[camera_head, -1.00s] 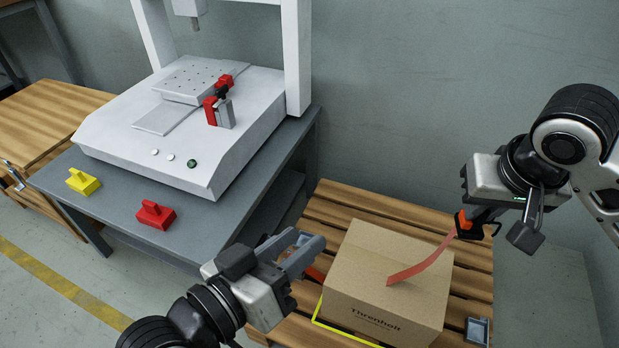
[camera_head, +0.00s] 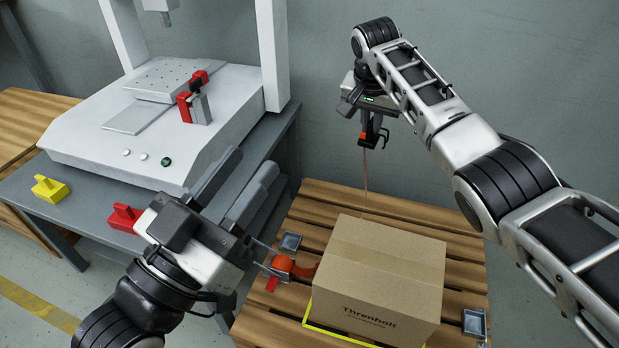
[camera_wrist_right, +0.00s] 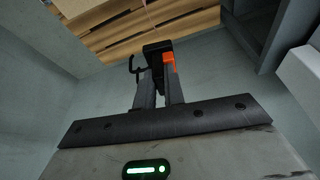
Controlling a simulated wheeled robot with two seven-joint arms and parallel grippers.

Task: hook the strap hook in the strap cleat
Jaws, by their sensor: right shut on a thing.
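The strap hook (camera_head: 368,140), black with an orange part, is held in my right gripper (camera_head: 373,133), high above the far side of the pallet. In the right wrist view the hook (camera_wrist_right: 157,50) sits between the fingertips. The thin orange strap (camera_head: 365,185) hangs from it and passes out of sight at the carton's far edge. The hook is apart from both. My left gripper (camera_head: 252,168) is open and empty, left of the carton.
The carton (camera_head: 380,275) stands on the slatted pallet (camera_head: 455,260). An orange strap piece (camera_head: 283,264) lies left of it, near my left gripper. The gantry machine (camera_head: 170,125) stands on a grey table with yellow (camera_head: 49,189) and red (camera_head: 124,217) blocks.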

